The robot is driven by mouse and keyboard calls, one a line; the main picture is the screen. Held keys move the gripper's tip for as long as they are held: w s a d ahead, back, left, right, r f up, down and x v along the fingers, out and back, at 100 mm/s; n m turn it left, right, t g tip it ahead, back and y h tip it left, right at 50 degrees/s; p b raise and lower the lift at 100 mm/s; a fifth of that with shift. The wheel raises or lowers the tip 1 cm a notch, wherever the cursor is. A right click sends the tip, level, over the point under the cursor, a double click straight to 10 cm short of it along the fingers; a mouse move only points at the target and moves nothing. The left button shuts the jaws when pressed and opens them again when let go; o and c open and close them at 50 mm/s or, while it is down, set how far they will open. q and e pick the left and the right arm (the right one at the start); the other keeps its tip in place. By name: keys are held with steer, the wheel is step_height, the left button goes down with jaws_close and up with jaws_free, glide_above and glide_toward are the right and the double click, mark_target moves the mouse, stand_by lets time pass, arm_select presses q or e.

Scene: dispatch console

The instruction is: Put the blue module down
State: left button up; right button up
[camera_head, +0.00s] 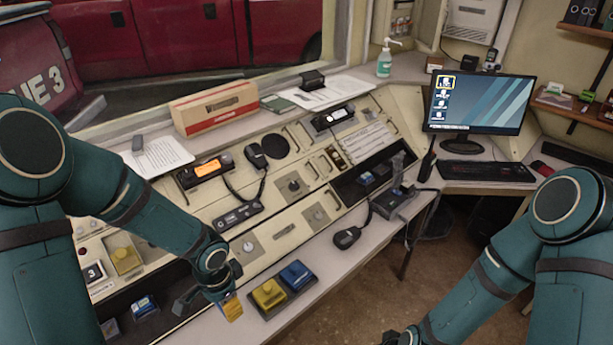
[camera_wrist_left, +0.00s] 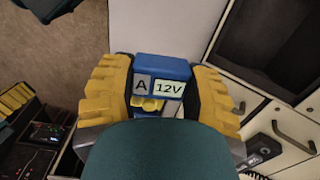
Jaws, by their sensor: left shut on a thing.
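In the left wrist view, a blue module (camera_wrist_left: 163,68) marked "A" and "12V" sits between the yellow ribbed fingers of my left gripper (camera_wrist_left: 162,88). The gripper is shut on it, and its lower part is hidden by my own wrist. In the head view, my left gripper (camera_head: 226,304) hangs at the console's front edge, left of a black tray; the held module is hard to make out there. Another blue module (camera_head: 297,275) stands in that tray beside a yellow module (camera_head: 268,293).
The black tray (camera_head: 291,298) lies on the front ledge, close to my left gripper. A desk microphone (camera_head: 347,238) and a radio unit (camera_head: 391,202) stand farther right on the ledge. Dark recesses in the console hold small blue parts (camera_head: 143,306). A monitor (camera_head: 478,103) stands at the back right.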

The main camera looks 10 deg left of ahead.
mark_target(243, 319)
arm_select(q)
steer(key=w+d+r+n, duration=0.1)
steer(key=w+d+n, duration=0.4)
steer(key=n, duration=0.2)
steer(key=shift+d+n, duration=0.3)
steer(key=shift+d, duration=0.1)
steer(key=shift+r, duration=0.1)
